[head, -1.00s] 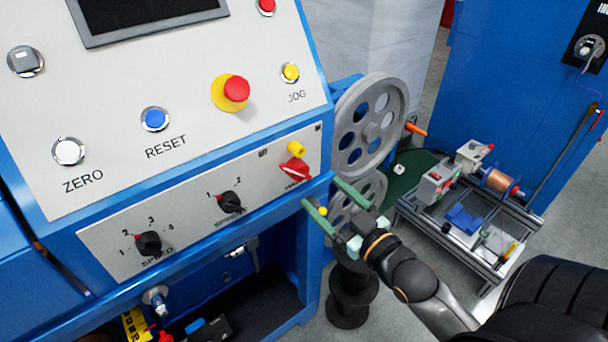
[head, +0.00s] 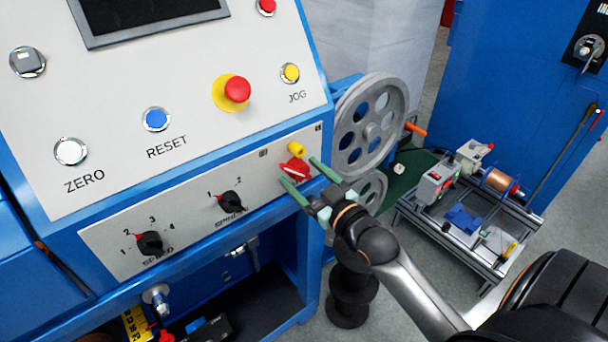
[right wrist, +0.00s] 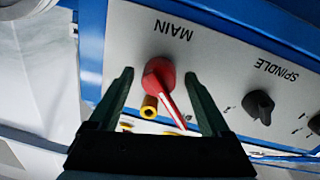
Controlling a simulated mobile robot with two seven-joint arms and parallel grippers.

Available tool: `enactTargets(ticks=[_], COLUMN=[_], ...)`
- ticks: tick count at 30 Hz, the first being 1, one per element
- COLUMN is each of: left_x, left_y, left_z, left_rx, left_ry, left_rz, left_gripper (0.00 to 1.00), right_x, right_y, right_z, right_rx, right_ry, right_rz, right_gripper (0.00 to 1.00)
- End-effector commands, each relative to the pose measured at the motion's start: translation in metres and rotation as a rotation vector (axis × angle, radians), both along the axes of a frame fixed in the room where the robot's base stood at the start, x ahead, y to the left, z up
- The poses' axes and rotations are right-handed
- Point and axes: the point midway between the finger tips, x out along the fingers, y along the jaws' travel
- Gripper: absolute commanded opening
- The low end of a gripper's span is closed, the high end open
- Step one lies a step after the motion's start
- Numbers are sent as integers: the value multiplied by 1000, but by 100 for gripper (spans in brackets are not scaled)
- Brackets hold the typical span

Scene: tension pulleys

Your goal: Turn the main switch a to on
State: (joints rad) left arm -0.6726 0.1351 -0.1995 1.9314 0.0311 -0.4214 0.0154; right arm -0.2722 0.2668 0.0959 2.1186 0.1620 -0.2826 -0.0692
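The main switch is a red rotary knob (head: 295,169) on the right end of the lower grey panel, with a yellow piece (head: 297,149) just above it. In the right wrist view the red knob (right wrist: 160,80) sits below the upside-down MAIN label, its white-lined pointer slanting down and right. My right gripper (head: 304,173) is open, with its two green fingers on either side of the knob. In the right wrist view its fingers (right wrist: 158,82) stand apart with a gap to the knob on both sides. Whether they overlap it in depth is unclear. My left gripper is not in view.
The black spindle knob (head: 231,202) and speed knob (head: 149,242) are to the left on the same panel. A red emergency button (head: 236,89) is above. Grey pulley wheels (head: 370,126) stand right beside the console. A small metal-framed bench (head: 440,232) stands at right.

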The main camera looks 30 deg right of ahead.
Motion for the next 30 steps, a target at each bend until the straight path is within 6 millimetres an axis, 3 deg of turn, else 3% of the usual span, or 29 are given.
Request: enactTargets(ticks=[2,21,30], left_x=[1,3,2], left_y=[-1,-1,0], left_z=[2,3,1], left_rx=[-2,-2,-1], left_ry=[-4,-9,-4], left_rz=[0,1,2], left_gripper=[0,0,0], right_x=[0,0,0], right_y=[0,0,0], right_z=[0,0,0], right_rx=[0,0,1], right_ry=[0,0,0], right_rz=[0,0,0], right_gripper=[71,0,0])
